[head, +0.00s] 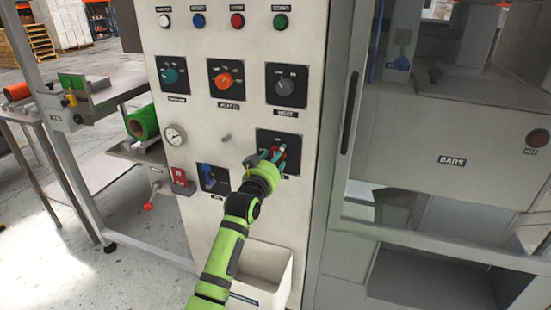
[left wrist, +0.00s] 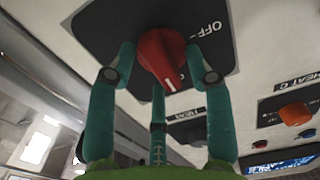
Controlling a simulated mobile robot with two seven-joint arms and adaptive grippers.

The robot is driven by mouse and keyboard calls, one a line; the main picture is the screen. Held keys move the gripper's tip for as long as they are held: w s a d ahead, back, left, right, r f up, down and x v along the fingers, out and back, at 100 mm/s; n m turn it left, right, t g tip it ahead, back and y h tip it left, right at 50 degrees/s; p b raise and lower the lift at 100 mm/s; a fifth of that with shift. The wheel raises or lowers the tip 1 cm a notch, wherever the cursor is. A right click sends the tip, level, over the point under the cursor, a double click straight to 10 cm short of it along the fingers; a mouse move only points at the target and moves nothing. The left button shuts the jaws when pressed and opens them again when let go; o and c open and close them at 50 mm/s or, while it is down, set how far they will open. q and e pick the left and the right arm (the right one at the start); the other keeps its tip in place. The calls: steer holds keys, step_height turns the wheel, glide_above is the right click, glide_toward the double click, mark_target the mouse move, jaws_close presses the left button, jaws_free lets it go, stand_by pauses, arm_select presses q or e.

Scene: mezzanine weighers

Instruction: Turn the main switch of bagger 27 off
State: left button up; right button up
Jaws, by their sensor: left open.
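A red rotary switch (head: 279,153) sits on a black plate (head: 292,143) low on the right of the white panel. In the left wrist view, the red knob (left wrist: 158,58) bears a short white mark near its lower edge, away from the word OFF on the black plate (left wrist: 90,28). My left gripper (head: 274,154) is at the switch. Its teal fingers (left wrist: 160,70) stand open around the knob, one on each side and one below; contact is not clear. A label under the plate is partly hidden. No bagger number is readable. My right gripper is out of view.
Teal (head: 173,75), orange (head: 226,80) and grey (head: 287,85) selectors sit above, under a row of buttons. A gauge (head: 174,136), blue switch (head: 208,173) and red-tipped lever (head: 148,206) lie left. A white bin (head: 262,264) projects below.

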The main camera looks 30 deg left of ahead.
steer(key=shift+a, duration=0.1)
arm_select(q)
steer(key=c, duration=1)
jaws_close()
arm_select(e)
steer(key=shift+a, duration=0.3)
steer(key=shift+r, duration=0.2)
arm_select(q)
steer(key=n+p, duration=0.1)
steer(key=n, duration=0.1)
steer(key=n+p, duration=0.2)
steer(key=n, duration=0.1)
steer(key=n+p, duration=0.2)
steer(key=n, duration=0.1)
steer(key=shift+s+a+r, duration=0.1)
steer(key=shift+a+r, duration=0.15)
steer(key=n+p, duration=0.1)
steer(key=n, duration=0.1)
steer(key=n+p, duration=0.1)
steer(key=n, duration=0.2)
steer(key=shift+a+f, duration=0.1)
steer(key=shift+a, duration=0.1)
steer(key=shift+f+n+p, duration=0.1)
steer(key=shift+n+p, duration=0.55)
steer(key=shift+n, duration=1.75)
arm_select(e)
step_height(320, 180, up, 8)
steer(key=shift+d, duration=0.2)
